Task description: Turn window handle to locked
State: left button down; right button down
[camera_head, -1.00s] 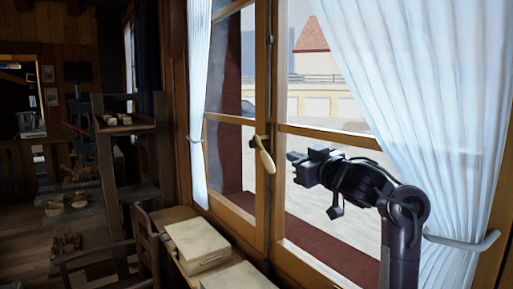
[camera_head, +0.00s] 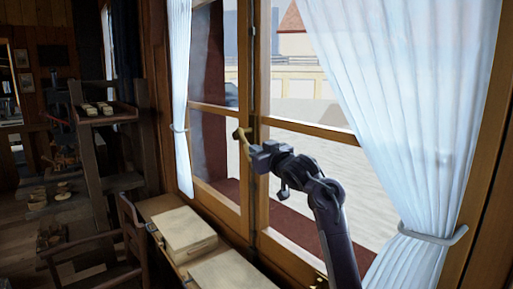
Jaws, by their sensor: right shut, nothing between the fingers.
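The window handle (camera_head: 240,136) is a small brass-coloured lever on the middle stile of the wooden window (camera_head: 250,205). Its upper end shows, and its lower part is partly hidden by my right gripper. My right gripper (camera_head: 256,155) is dark, comes in from the lower right, and is shut with nothing seen between its fingers. Its tip is at the handle's right side in the picture. I cannot tell whether it touches the handle. My left gripper is not in view.
White curtains hang at the left (camera_head: 181,90) and at the right (camera_head: 420,130), each tied back. Pale boxes (camera_head: 183,233) lie on a wooden bench below the window. A chair (camera_head: 133,225) and a dark shelf (camera_head: 103,117) stand at the left.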

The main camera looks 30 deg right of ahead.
jog(key=shift+w+f, duration=0.15)
jog(key=shift+f, duration=0.05)
